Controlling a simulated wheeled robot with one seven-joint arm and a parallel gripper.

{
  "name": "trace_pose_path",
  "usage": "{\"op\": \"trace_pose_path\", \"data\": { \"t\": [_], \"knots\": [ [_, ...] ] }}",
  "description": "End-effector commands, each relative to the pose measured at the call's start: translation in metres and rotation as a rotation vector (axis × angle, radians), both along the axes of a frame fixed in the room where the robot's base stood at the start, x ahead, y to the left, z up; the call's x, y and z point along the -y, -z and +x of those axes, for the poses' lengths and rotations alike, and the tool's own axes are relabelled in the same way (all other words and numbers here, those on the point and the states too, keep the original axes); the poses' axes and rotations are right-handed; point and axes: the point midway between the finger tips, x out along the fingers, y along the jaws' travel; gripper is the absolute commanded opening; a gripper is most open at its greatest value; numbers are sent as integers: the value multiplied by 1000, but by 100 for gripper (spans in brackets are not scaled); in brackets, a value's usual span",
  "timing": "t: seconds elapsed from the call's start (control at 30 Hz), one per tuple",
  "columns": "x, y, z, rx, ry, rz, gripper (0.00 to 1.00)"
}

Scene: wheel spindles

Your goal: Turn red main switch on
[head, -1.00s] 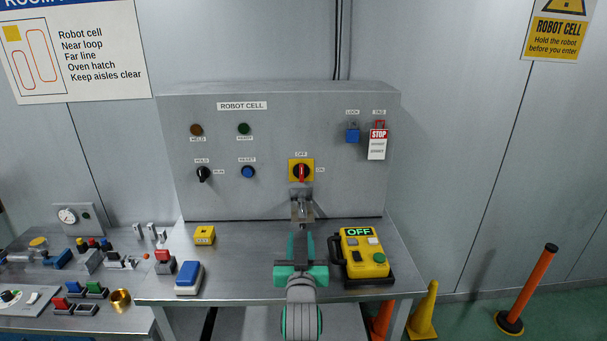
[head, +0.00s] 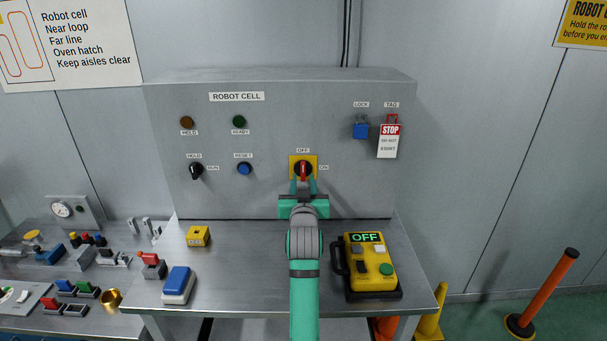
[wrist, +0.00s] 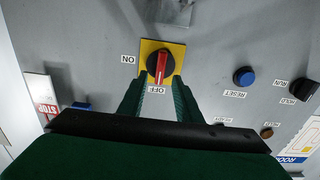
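The red main switch (head: 303,171) is a red handle on a black round base over a yellow plate on the grey panel. Its handle stands upright, in line with the OFF label above; the ON label is to its right. In the wrist view, which is upside down, the switch (wrist: 160,66) shows whole, its handle pointing toward OFF. My gripper (head: 304,186) is in front of the switch and slightly low in the head view. Its two green fingers (wrist: 158,98) are apart with nothing held between them. Contact with the handle cannot be told.
A blue reset button (head: 244,168) and a black HOLD/RUN knob (head: 196,170) are left of the switch. A blue padlock (head: 361,131) and a STOP tag (head: 389,140) hang at upper right. A yellow pendant (head: 371,264) reading OFF lies on the bench, right of my arm.

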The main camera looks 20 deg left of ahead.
Motion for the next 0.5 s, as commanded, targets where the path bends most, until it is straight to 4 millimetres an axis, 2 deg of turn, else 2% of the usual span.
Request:
{"op": "trace_pose_path", "data": {
  "t": [0.2, 0.5],
  "knots": [
    [-10, 0, 32, 0, 0, 0, 31],
    [-14, 0, 48, 0, 0, 0, 31]
  ]
}}
